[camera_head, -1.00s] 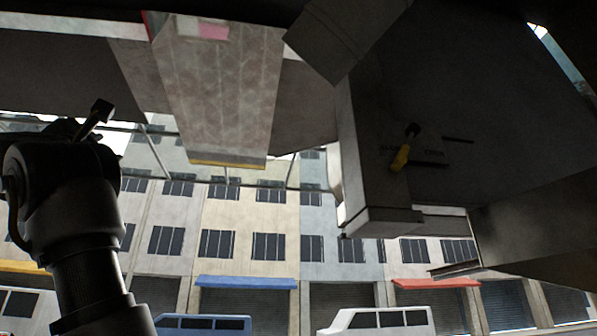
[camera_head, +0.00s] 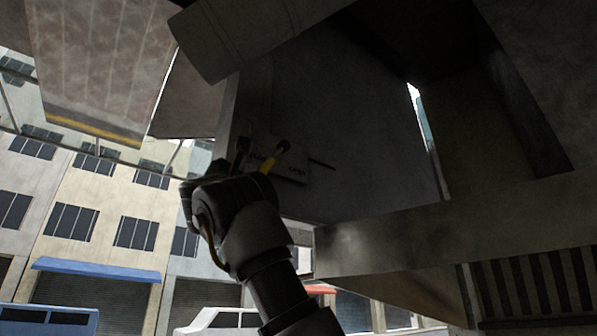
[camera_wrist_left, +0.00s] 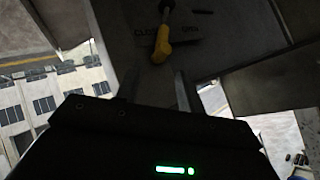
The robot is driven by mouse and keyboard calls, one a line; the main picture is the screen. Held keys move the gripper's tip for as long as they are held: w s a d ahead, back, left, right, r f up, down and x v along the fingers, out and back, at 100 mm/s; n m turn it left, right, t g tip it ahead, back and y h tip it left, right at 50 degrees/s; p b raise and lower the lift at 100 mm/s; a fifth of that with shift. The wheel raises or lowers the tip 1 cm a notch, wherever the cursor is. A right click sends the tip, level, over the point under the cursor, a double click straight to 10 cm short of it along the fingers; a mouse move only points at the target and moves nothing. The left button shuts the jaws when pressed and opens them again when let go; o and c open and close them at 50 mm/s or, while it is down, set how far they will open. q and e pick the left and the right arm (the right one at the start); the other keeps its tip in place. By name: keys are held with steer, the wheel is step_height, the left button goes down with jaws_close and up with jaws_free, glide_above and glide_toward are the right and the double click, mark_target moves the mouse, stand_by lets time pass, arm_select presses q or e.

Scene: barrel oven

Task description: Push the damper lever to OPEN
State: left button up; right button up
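The damper lever (camera_head: 266,168), with a yellow handle and dark pivot, sits on a dark panel beside a plate (camera_head: 289,172) lettered CLOSED and OPEN. In the left wrist view the lever (camera_wrist_left: 161,46) hangs between the two words, leaning towards CLOSED. My left gripper (camera_head: 238,160) is just left of the lever in the head view and partly overlaps its lower end. The wrist view shows its two fingers (camera_wrist_left: 156,88) apart with nothing between them, below the handle tip. A gap shows there, so I see no contact. My right gripper is out of view.
The dark panel (camera_head: 350,130) surrounds the lever. A thick grey pipe-like part (camera_head: 240,40) juts in above it. A broad ledge (camera_head: 390,235) runs below right. Open space with a street and buildings (camera_head: 90,210) lies to the left.

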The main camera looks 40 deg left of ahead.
mark_target(262, 169)
arm_select(q)
steer(key=shift+w, duration=0.1)
steer(key=p+x, duration=0.7)
steer(key=x, duration=0.2)
steer(key=shift+r, duration=0.2)
steer(key=shift+p+x, duration=0.65)
steer(key=shift+x, duration=0.1)
steer(key=shift+w+f, duration=0.1)
steer(key=shift+c, duration=0.8)
jaws_close()
